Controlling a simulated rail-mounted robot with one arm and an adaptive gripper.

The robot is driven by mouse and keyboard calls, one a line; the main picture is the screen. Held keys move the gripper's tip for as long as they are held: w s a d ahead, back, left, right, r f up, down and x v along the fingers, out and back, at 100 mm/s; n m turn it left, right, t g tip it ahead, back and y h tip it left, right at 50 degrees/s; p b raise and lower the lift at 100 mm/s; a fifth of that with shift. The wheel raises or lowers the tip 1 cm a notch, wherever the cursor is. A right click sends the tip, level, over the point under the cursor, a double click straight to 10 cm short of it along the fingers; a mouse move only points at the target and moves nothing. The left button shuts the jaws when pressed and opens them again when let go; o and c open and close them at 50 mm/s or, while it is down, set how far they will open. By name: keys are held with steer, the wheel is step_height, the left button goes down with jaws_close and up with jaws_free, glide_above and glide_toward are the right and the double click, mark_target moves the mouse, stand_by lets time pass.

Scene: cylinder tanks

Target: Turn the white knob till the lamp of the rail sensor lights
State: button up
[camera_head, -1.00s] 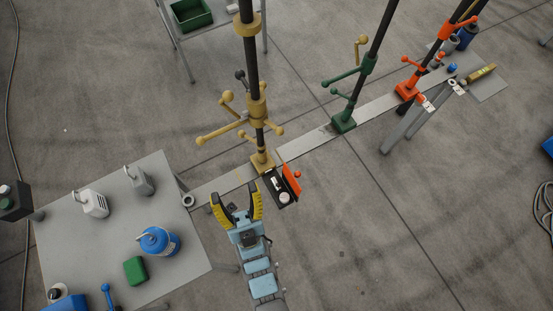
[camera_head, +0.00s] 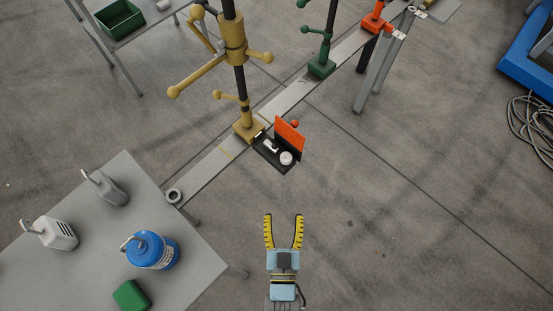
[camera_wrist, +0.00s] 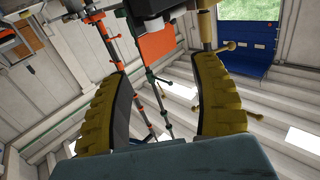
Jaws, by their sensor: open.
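The white knob (camera_head: 286,158) is a round cap on a small black panel (camera_head: 268,163), which has a raised orange plate (camera_head: 290,137) at its back right. The panel sits beside the rail (camera_head: 207,163), near the foot of the yellow post. My gripper (camera_head: 283,217) is open and empty, below the knob in the head view and apart from it. In the wrist view its two yellow fingers are spread (camera_wrist: 150,50), with the orange plate (camera_wrist: 156,43) beyond them.
The yellow post (camera_head: 236,55) with side handles rises close to the panel. A grey table (camera_head: 205,250) at lower left holds a blue canister (camera_head: 152,250), pale jugs and a green block. Floor right of my gripper is clear.

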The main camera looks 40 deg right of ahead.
mark_target(286, 163)
steer(key=shift+s+d+f+b+x, duration=0.1)
steer(key=shift+b+x, duration=0.25)
steer(key=shift+x, duration=2.55)
steer(key=shift+s+d+f+b+x, duration=0.1)
steer(key=shift+b+x, duration=0.2)
steer(key=shift+x, duration=2.55)
steer(key=shift+s+d+f+b+x, duration=0.15)
steer(key=shift+b+x, duration=0.2)
steer(key=shift+x, duration=2.55)
steer(key=shift+a, duration=0.1)
jaws_close()
